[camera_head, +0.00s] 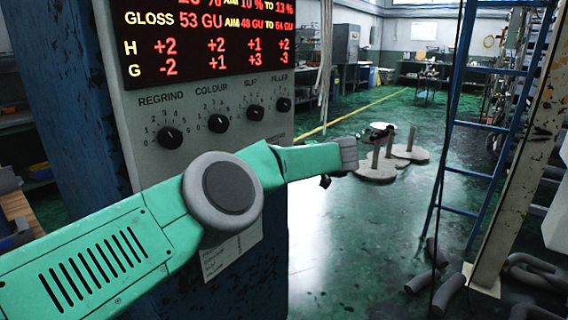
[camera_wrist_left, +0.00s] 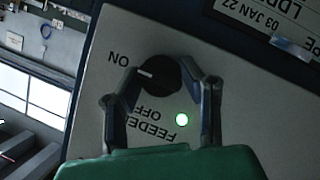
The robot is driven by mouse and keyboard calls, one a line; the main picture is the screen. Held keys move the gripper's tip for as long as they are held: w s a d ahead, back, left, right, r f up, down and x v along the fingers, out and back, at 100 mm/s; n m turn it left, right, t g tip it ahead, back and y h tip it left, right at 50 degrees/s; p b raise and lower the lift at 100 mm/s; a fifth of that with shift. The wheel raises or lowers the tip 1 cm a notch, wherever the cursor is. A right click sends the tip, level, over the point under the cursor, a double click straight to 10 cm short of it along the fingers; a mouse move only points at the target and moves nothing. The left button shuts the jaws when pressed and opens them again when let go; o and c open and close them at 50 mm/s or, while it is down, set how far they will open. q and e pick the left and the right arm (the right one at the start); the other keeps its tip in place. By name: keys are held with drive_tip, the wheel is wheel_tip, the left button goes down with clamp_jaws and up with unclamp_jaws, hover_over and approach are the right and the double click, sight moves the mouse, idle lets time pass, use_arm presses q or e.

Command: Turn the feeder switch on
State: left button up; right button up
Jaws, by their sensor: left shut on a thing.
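The feeder switch is a black round knob (camera_wrist_left: 160,76) on a pale grey panel (camera_wrist_left: 245,90) in the left wrist view. The panel's lettering is upside down there, with ON to the left of the knob and FEEDER OFF below it. The knob's white mark points left, towards ON. A small round lamp (camera_wrist_left: 182,120) glows white-green near the knob. My left gripper (camera_wrist_left: 163,80) is shut on the knob, one finger at each side. In the head view my green left arm reaches across, and the switch is not visible. My right gripper is in no view.
A control panel (camera_head: 190,88) with a red display and several dials, including REGRIND and COLOUR, stands behind my left arm. A blue ladder (camera_head: 478,125) stands at the right. Grey pipe pieces (camera_head: 448,292) lie at lower right. Open green floor (camera_head: 350,240) lies between.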

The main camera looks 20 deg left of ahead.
use_arm(q)
drive_tip(key=shift+d+f, duration=0.2)
drive_tip(key=shift+f, duration=0.1)
drive_tip(key=o, duration=1)
drive_tip(key=shift+o, duration=0.6)
drive_tip(key=shift+w, duration=0.15)
drive_tip(key=v, duration=1.2)
drive_tip(key=shift+d, duration=0.2)
drive_tip(key=shift+w, duration=0.15)
